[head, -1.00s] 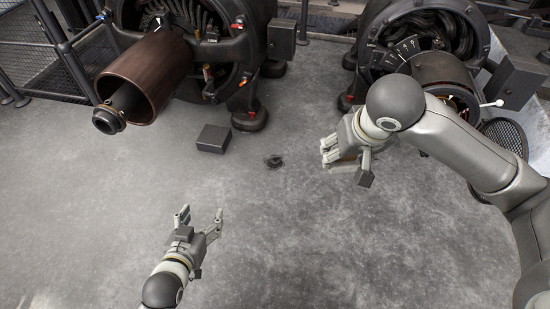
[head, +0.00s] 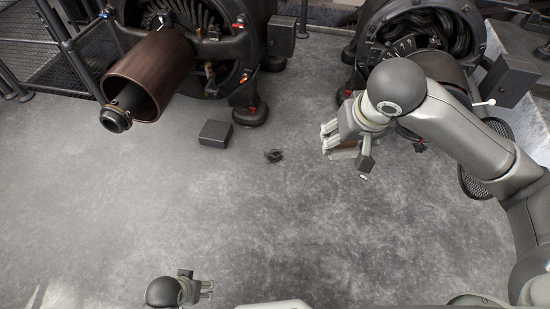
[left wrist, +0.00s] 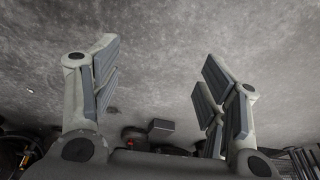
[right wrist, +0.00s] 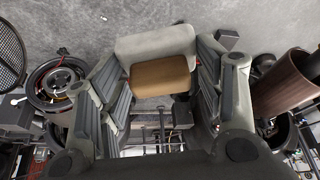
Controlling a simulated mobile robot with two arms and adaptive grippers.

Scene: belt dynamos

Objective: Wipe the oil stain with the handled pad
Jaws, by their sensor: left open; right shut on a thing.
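The oil stain (head: 273,156) is a small dark patch on the grey floor, near the middle of the head view. My right gripper (head: 332,140) is to the right of the stain and apart from it. In the right wrist view it is shut on the brown handle (right wrist: 160,76) of the pad, whose pale grey body (right wrist: 156,42) lies beyond the fingers. In the head view the pad is mostly hidden by the gripper. My left gripper (head: 207,290) is at the bottom edge of the head view, and its fingers (left wrist: 160,85) are spread and empty.
A dark box (head: 215,133) lies on the floor left of the stain. A dynamo with a copper-brown cylinder (head: 150,75) stands at the back left, another dynamo (head: 415,40) at the back right. A small pale object (head: 363,177) lies near my right gripper. The front floor is clear.

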